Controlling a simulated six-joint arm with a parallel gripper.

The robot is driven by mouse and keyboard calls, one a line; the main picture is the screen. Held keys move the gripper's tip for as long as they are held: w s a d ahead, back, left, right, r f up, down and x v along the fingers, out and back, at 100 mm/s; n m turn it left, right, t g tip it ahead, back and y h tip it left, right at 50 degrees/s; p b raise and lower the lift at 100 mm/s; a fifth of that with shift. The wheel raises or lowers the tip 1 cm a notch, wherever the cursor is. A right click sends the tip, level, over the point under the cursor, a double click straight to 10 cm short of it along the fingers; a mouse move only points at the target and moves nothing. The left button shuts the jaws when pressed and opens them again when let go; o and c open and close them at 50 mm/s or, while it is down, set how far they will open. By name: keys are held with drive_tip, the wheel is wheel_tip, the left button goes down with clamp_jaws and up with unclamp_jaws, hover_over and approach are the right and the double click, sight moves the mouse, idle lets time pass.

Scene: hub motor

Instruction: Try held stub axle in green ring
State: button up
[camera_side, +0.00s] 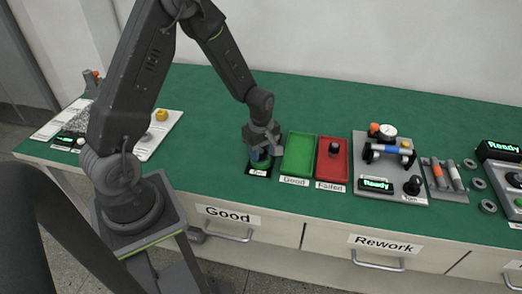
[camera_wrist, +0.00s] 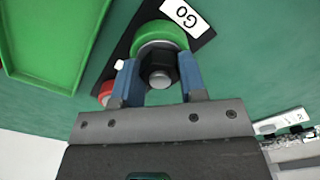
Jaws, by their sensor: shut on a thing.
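My gripper (camera_side: 262,150) points down over the black gauge block at the near side of the bench, left of the green tray. In the wrist view its blue fingers (camera_wrist: 160,72) are shut on the stub axle (camera_wrist: 159,78), which shows a dark hexagonal part and a silver end. The green ring (camera_wrist: 165,30) lies just beyond the fingertips, on the black block with the white "Go" label (camera_wrist: 188,16). The axle lines up closely with the ring; I cannot tell whether it is inside. A red ring (camera_wrist: 106,90) is partly hidden beside the left finger.
The green "Good" tray (camera_side: 299,155) is empty. The red "Failed" tray (camera_side: 333,160) holds a dark part (camera_side: 334,147). Further right stands a grey fixture (camera_side: 393,183) with a dial and a "Ready" display. Bench behind the trays is clear.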

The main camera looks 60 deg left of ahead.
drive_tip(key=shift+r, duration=0.35)
drive_tip(key=shift+r, duration=0.4)
drive_tip(key=shift+r, duration=0.35)
drive_tip(key=shift+r, duration=0.35)
drive_tip(key=shift+r, duration=0.25)
drive_tip(key=shift+r, duration=1.85)
